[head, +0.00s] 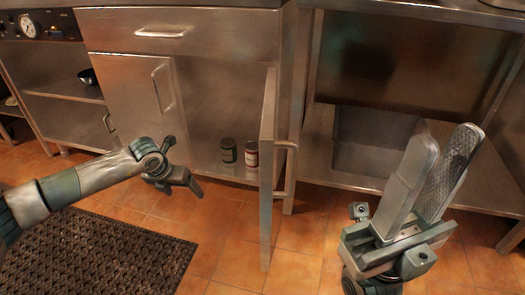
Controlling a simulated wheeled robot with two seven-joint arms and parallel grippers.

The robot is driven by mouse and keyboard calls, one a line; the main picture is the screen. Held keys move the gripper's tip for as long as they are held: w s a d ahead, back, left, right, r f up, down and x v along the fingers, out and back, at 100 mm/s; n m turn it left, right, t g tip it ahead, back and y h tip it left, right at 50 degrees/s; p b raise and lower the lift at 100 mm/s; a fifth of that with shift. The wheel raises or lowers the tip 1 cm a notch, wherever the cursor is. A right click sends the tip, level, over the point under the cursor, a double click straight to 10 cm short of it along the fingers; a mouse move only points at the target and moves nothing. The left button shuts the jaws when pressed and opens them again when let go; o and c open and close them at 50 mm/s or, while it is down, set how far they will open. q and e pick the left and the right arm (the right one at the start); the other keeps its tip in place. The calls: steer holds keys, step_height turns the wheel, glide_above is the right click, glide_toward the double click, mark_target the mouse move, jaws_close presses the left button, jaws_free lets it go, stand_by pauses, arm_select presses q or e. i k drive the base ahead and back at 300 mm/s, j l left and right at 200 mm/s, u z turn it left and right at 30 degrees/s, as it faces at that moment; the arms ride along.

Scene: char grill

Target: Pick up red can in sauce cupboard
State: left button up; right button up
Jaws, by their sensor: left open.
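A can with a red and white label (251,154) stands upright on the bottom shelf of the open cupboard (205,95), close to the open door (268,170). A dark green can (228,150) stands just left of it. My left gripper (186,164) is open and empty, in front of the cupboard opening and to the left of both cans, apart from them. My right gripper (444,138) is at the right with its fingers pointing up, apart from each other and empty.
The open door, with its bar handle (286,165), juts out between the cans and my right gripper. A closed cupboard door (132,95) and a shelf with a black bowl (87,77) are at left. A dark mat (100,250) lies on the tiled floor.

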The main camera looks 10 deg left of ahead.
mark_target(251, 148)
steer(key=i+l, duration=0.95)
steer(key=i, duration=0.1)
